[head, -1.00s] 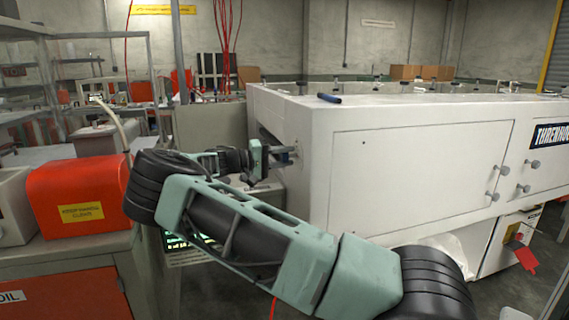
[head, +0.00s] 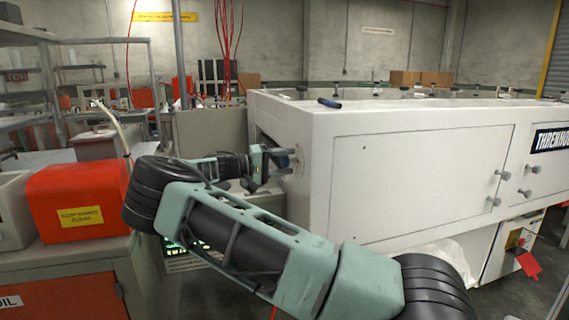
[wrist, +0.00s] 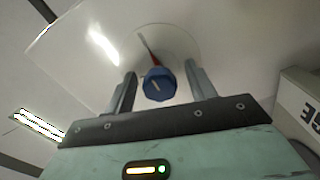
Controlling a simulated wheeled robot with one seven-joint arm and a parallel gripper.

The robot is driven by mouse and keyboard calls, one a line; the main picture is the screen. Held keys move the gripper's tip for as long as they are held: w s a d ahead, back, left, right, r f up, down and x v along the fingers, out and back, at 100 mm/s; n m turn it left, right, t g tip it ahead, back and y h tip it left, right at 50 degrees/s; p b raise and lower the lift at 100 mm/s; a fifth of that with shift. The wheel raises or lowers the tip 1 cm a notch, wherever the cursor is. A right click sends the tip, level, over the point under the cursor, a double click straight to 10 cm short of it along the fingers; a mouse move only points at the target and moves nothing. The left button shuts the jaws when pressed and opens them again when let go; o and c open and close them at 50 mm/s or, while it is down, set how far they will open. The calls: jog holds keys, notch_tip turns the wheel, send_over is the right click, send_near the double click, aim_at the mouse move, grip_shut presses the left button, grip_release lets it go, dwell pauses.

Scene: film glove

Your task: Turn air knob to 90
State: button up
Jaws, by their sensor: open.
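The air knob (wrist: 158,84) is blue with a pale pointer line, seen in the wrist view between my two fingers. It sits on a light panel with a curved edge (wrist: 185,45), and a thin red mark lies just above it. My gripper (wrist: 160,88) is open, with one finger on each side of the knob and a visible gap to each. In the head view my gripper (head: 285,160) is at the left end of the white machine (head: 400,180), and the knob there is a small dark blue spot (head: 294,158). I cannot read any scale around the knob.
The white machine's long side and door handles (head: 493,202) extend to the right. A blue cylinder (head: 330,103) lies on its top edge. A red box (head: 78,195) stands on a bench at left, near my arm's elbow.

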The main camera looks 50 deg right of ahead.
jog(key=b+v, duration=0.1)
jog(key=v, duration=1.6)
jog(key=shift+a, duration=0.2)
